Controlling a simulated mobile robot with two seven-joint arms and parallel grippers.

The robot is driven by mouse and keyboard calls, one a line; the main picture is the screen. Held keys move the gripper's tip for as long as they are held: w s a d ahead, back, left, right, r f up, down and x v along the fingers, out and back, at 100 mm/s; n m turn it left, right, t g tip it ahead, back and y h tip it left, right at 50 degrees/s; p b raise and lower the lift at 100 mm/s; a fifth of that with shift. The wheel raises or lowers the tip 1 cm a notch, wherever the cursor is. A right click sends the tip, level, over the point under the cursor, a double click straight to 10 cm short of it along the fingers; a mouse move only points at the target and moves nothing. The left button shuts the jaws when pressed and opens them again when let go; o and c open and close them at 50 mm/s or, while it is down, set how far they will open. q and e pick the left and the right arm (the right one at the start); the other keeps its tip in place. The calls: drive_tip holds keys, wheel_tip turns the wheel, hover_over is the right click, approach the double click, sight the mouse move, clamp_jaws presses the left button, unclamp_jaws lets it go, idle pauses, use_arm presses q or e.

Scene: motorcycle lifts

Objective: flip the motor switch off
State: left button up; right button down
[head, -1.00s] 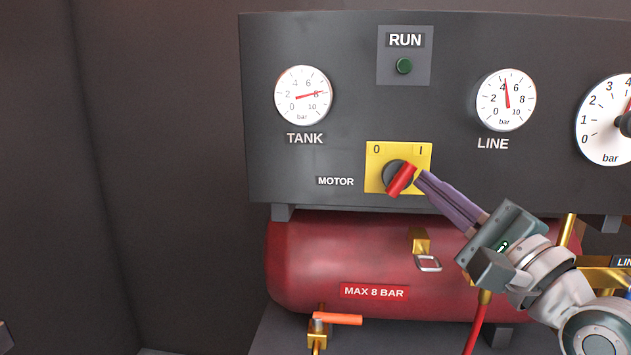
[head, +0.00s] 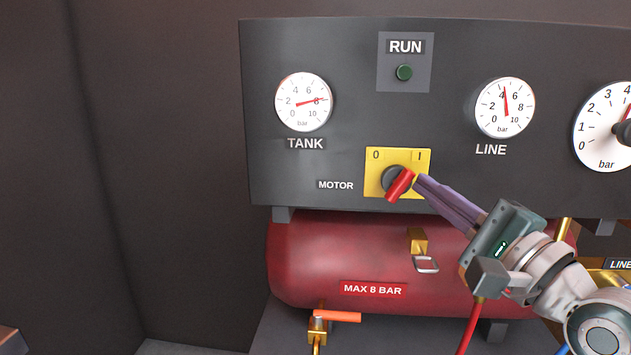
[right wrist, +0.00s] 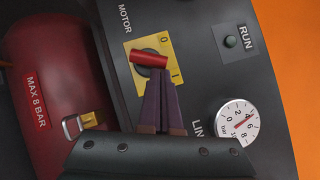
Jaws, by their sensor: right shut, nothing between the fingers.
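The motor switch is a red handle (head: 400,185) on a dark round knob, set on a yellow plate (head: 375,184) marked 0 at left and I at right. The handle is tilted, its upper end toward the I. It also shows in the right wrist view (right wrist: 149,59). My right gripper (head: 419,180) is shut and empty, its purple fingertips at the right side of the handle's upper end; I cannot tell whether they touch. In the right wrist view the fingertips (right wrist: 159,78) lie just below the handle. My left gripper is not in view.
The dark panel (head: 290,180) carries a TANK gauge (head: 303,102), a LINE gauge (head: 505,107) and a dark green RUN lamp (head: 404,72). Below are a red tank (head: 320,260) and an orange-handled valve (head: 338,316). Space left of the panel looks clear.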

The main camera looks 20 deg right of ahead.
sight(413, 168)
drive_tip(key=n+g+p, duration=0.1)
drive_tip(key=p, duration=0.2)
drive_tip(key=r+n+g+p, duration=0.1)
drive_tip(key=n+p, duration=0.1)
drive_tip(key=p, duration=0.1)
drive_tip(key=r+n+g+p, duration=0.1)
drive_tip(key=n+p, duration=0.1)
drive_tip(key=p, duration=0.2)
drive_tip(key=shift+w+a+r+y, duration=0.2)
drive_tip(key=shift+a+y, duration=0.1)
drive_tip(key=n+p, duration=0.1)
drive_tip(key=g+p, duration=0.1)
drive_tip(key=shift+w+a+r+n+p, duration=0.15)
drive_tip(key=shift+a+r+n+p, duration=0.05)
drive_tip(key=shift+n+p, duration=0.2)
drive_tip(key=shift+w+a+p, duration=0.1)
drive_tip(key=shift+a+p, duration=0.15)
drive_tip(key=shift+p, duration=0.25)
drive_tip(key=shift+w+a+r, duration=0.1)
